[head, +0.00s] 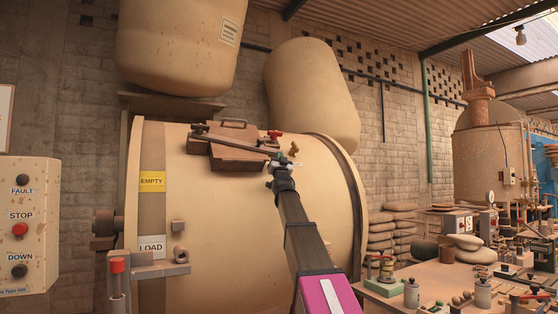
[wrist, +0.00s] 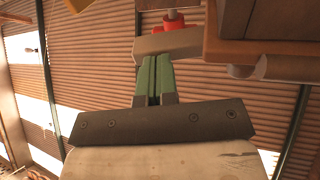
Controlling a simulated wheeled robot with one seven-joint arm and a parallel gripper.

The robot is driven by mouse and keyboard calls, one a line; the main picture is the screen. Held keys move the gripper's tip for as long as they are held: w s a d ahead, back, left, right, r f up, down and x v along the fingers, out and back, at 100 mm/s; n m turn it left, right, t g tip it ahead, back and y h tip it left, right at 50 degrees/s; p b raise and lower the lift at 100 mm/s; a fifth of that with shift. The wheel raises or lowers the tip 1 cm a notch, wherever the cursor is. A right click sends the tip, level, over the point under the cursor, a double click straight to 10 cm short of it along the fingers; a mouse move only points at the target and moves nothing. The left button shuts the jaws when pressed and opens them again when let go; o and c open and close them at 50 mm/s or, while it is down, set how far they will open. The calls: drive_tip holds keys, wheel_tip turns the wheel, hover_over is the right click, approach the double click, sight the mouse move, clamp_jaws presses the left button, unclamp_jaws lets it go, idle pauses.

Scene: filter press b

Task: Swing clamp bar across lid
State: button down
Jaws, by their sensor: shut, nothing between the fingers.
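The brown lid (head: 235,157) sits on top of the large cream drum (head: 225,210), with a handle on it. The clamp bar (head: 235,142) is a long narrow brown bar that runs over the lid from its left side to past its right edge. A red knob (head: 275,134) stands by the bar's right end. My gripper (head: 284,162) is shut and empty close to that end. In the wrist view my green fingers (wrist: 155,62) are pressed together right beside the tan bar end (wrist: 168,43); I cannot tell if they touch. The lid's edge (wrist: 262,50) is at right.
Cream vessels (head: 310,90) hang above and behind the drum. A control box (head: 25,225) stands at far left, and a red-topped lever (head: 117,268) rises at the drum's lower left. A cluttered workbench (head: 450,280) is at right. Open air lies right of the lid.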

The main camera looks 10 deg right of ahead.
drive_tip(key=shift+w+d+r+n+y, duration=0.1)
drive_tip(key=shift+w+r+n+y, duration=0.5)
drive_tip(key=shift+y, duration=0.25)
drive_tip(key=shift+w+d+r+n+y, duration=0.1)
drive_tip(key=shift+w+r+n+y, duration=0.45)
drive_tip(key=shift+y, duration=0.3)
drive_tip(key=shift+s+f, duration=0.1)
drive_tip(key=shift+s, duration=0.05)
